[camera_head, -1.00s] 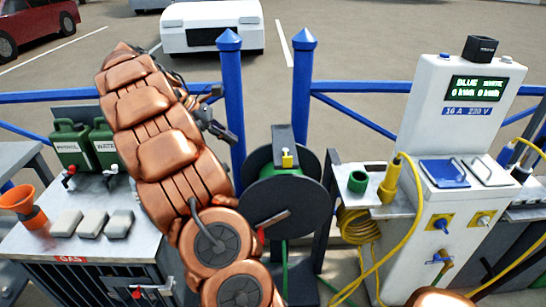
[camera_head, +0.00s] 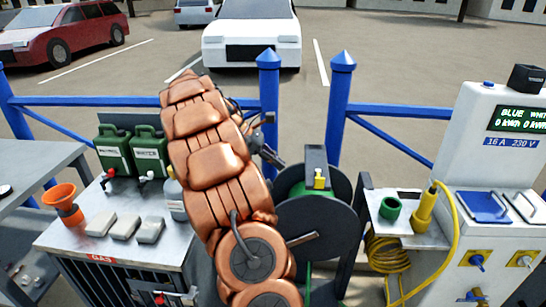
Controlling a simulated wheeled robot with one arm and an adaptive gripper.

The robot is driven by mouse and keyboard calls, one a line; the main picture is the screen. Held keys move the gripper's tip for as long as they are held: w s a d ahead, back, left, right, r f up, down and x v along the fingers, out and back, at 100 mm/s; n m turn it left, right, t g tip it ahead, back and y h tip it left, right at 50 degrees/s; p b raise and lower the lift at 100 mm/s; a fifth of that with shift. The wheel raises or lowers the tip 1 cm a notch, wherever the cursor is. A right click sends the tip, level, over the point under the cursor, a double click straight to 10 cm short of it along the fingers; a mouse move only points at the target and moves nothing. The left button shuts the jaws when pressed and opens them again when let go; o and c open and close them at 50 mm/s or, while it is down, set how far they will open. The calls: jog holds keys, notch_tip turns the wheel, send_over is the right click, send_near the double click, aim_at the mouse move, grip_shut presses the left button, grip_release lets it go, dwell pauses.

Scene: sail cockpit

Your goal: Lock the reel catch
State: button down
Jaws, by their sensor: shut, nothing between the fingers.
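The hose reel (camera_head: 335,228) stands right of centre, a dark disc with green hose behind it and a dark upright bracket. A yellow fitting (camera_head: 319,178) sits at its top. A grey bar (camera_head: 301,239) lies across the disc's left part. I cannot tell for sure which part is the catch. My copper arm covers the reel's left edge. My gripper (camera_head: 272,155) shows as dark fingers just right of the arm, left of the reel's top and apart from the yellow fitting. It looks shut and empty.
Green cans (camera_head: 150,150), an orange funnel (camera_head: 66,205) and grey blocks (camera_head: 125,227) are on the left counter. Blue posts (camera_head: 340,110) stand behind the reel. A shelf with a green ring (camera_head: 390,208), yellow cable (camera_head: 388,255) and a white power pillar (camera_head: 475,160) are at right.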

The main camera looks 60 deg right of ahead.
aim_at(314, 185)
jog(key=s+d+f, duration=0.1)
jog(key=s, duration=0.1)
jog(key=s+d+f+p, duration=0.1)
jog(key=s, duration=0.1)
jog(key=s+f, duration=0.2)
jog(key=shift+s+d+p, duration=0.3)
jog(key=shift+d, duration=0.1)
jog(key=shift+s+d, duration=0.3)
jog(key=shift+s, duration=0.25)
jog(key=shift+s+p, duration=0.15)
jog(key=shift+p, duration=0.15)
